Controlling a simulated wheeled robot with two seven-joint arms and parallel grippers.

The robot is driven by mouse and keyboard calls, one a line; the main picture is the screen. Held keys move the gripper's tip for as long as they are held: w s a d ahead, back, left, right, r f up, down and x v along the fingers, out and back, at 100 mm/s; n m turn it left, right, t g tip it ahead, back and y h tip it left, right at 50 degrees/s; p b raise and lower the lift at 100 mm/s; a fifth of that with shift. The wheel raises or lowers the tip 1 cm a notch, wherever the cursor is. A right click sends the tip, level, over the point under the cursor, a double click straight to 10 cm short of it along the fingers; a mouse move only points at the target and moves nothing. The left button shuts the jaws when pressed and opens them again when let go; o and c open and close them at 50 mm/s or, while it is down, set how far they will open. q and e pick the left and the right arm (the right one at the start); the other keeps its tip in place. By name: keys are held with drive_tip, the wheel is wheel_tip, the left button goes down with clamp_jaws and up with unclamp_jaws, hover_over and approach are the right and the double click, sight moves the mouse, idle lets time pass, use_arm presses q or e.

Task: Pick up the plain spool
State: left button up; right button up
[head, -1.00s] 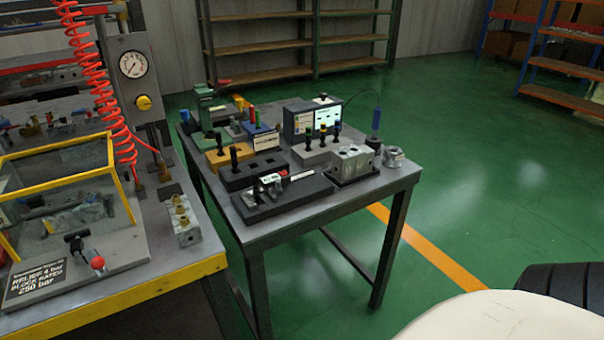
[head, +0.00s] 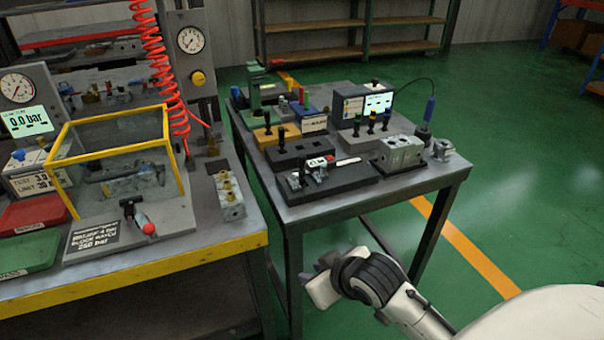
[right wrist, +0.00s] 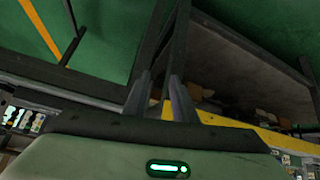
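I cannot tell which piece is the plain spool; the small parts on the far table are too small to tell apart. Upright black-topped pieces (head: 281,135) stand at the orange and black blocks. Small silver parts (head: 318,168) sit on a long dark base at the table's front. My right gripper (head: 320,284) is low, in front of the table and below its top, away from these parts. In the right wrist view its fingers (right wrist: 160,90) are apart with nothing between them. My left gripper is out of view.
The far table (head: 420,182) is crowded, with a metal valve block (head: 400,152) and a small screen box (head: 350,108). A yellow-edged bench (head: 210,246) with a yellow-framed clear case (head: 120,150) stands at left. Green floor is free at right.

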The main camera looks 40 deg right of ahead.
sight(304, 169)
drive_tip(key=w+d+r+t, duration=0.1)
drive_tip(key=w, duration=0.2)
drive_tip(key=w+d+r, duration=0.2)
drive_tip(key=w+d+r+m+t, duration=0.1)
drive_tip(key=w+d+r, duration=0.1)
drive_tip(key=w, duration=0.1)
drive_tip(key=shift+w+d+r+t+h, duration=0.1)
drive_tip(key=shift+w+d+t+h, duration=0.1)
drive_tip(key=shift+w+t+h, duration=0.15)
drive_tip(key=w+d+r, duration=0.1)
drive_tip(key=w+r, duration=0.1)
drive_tip(key=w+d+r+m+t, duration=0.1)
drive_tip(key=w+d+r, duration=0.1)
drive_tip(key=w+d+r+t, duration=0.1)
drive_tip(key=w+d+r, duration=0.1)
drive_tip(key=shift+w+d+r+h, duration=0.2)
drive_tip(key=shift+w+r+h, duration=0.05)
drive_tip(key=shift+w+r, duration=0.1)
drive_tip(key=shift+t, duration=0.25)
drive_tip(key=x, duration=0.4)
drive_tip(key=shift+w+d+r, duration=0.1)
drive_tip(key=shift+w+d, duration=0.15)
drive_tip(key=shift+f+b+x, duration=0.2)
drive_tip(key=shift+b+x, duration=0.15)
drive_tip(key=shift+x, duration=2.55)
drive_tip(key=shift+s+a, duration=0.1)
clamp_jaws()
